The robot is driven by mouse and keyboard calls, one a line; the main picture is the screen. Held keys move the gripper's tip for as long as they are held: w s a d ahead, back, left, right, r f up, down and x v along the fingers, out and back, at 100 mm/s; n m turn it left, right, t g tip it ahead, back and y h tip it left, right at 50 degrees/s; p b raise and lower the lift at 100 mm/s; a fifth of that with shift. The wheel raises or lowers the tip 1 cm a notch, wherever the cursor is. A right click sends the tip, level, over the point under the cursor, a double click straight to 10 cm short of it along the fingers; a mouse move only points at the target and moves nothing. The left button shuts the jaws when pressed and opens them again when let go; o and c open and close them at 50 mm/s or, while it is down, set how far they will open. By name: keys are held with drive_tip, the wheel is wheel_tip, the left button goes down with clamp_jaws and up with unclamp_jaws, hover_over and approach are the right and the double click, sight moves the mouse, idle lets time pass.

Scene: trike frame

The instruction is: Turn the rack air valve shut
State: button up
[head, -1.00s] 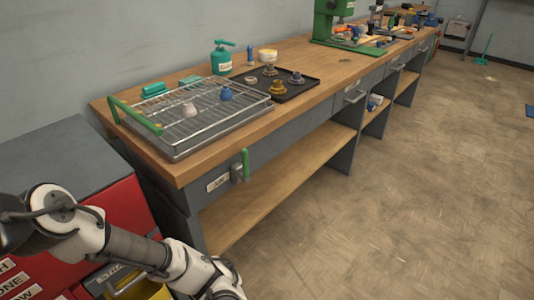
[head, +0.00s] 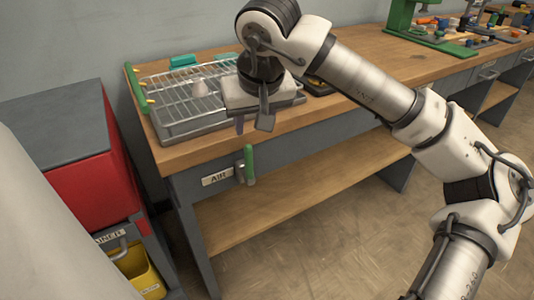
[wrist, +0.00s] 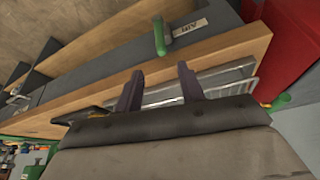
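The air valve has a green handle (head: 249,160) that stands upright on the grey front of the bench, beside a white AIR label (head: 216,178). The green handle also shows in the wrist view (wrist: 159,37), beyond my fingertips. My gripper (head: 252,126) hangs over the front edge of the bench, above the valve and apart from it. In the wrist view, the two dark fingers of my gripper (wrist: 160,78) are spread with nothing between them. My gripper body hides part of the bench top in the head view.
A wire rack (head: 180,95) in a metal tray sits on the wooden bench top (head: 285,115), with a pale cone-shaped piece on it. A red cabinet (head: 95,190) and a yellow bin (head: 140,275) stand at the left. Floor in front of the bench is clear.

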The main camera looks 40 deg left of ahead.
sight(248, 156)
drive_tip(key=x, duration=1.3)
drive_tip(key=shift+s+a+f, duration=0.1)
drive_tip(key=shift+f, duration=0.2)
clamp_jaws()
